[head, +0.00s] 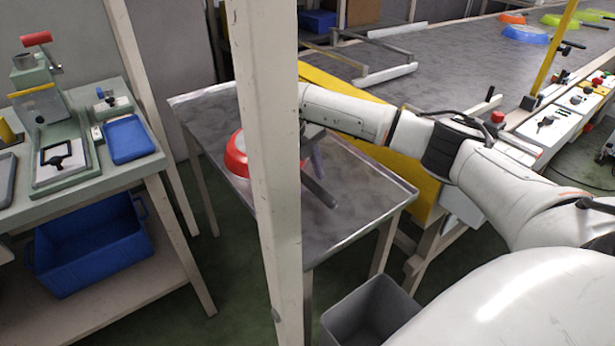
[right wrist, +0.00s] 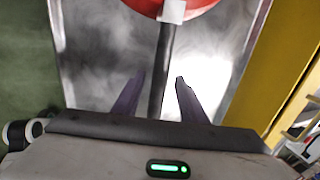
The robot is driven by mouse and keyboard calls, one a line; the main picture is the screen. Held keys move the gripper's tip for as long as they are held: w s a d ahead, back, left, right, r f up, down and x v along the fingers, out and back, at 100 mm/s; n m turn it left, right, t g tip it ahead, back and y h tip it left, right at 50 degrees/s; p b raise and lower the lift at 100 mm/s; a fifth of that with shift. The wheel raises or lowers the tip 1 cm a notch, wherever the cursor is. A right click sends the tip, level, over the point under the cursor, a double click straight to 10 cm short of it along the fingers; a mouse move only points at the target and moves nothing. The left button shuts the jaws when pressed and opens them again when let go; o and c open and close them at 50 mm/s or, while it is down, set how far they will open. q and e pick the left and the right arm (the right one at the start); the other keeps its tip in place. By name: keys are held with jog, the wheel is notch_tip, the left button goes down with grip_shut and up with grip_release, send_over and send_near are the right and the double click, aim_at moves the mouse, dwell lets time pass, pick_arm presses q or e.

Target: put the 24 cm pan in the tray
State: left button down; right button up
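A red pan (head: 237,156) lies on a steel table with a raised rim, like a tray (head: 352,222). A pale post hides part of the pan in the head view. Its dark handle (head: 320,193) sticks out to the right of the post. The red pan also shows at the top of the right wrist view (right wrist: 172,8). My right gripper (head: 316,163) is over this table, partly behind the post. In the right wrist view its two purple fingers (right wrist: 160,78) are apart, one on each side of the handle, with gaps visible. My left gripper is not in view.
The pale post (head: 268,170) stands in front of the table. Orange, blue and green pans (head: 524,35) lie on the conveyor (head: 450,70) at the back. A grey bin (head: 368,310) is on the floor. A green bench (head: 100,170) at the left holds a press and a blue tray.

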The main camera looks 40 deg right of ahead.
jog(key=p+v, duration=0.1)
jog(key=v, duration=1)
jog(key=shift+r, duration=0.35)
jog(key=shift+a, duration=0.15)
